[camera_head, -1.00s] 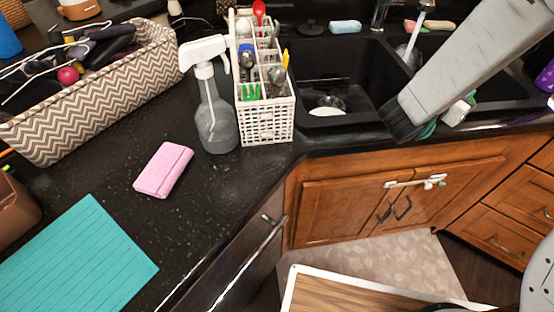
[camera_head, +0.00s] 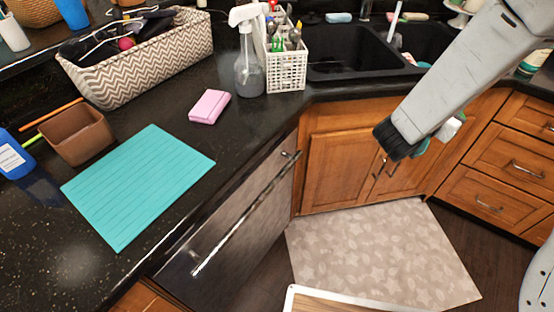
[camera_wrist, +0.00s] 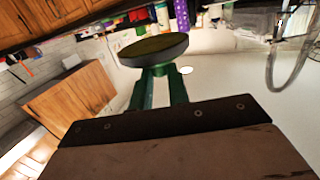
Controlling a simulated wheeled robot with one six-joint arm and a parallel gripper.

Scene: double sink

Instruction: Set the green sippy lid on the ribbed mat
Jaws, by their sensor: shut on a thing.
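The teal ribbed mat (camera_head: 140,185) lies flat on the dark counter at the left in the head view, with nothing on it. In the wrist view my gripper (camera_wrist: 160,72) has its two green fingers closed on a round, dark green, disc-like lid (camera_wrist: 153,46), held at the fingertips. In the head view my arm hangs at the upper right, in front of the wooden cabinets and well to the right of the mat. The gripper is mostly hidden behind my own arm there, and I cannot clearly make out the lid.
A brown box (camera_head: 76,134) and a blue bottle (camera_head: 14,157) stand left of the mat. A pink sponge (camera_head: 209,107), spray bottle (camera_head: 248,65), white utensil caddy (camera_head: 288,66) and chevron basket (camera_head: 145,65) stand behind it. The sink (camera_head: 345,62) is farther right.

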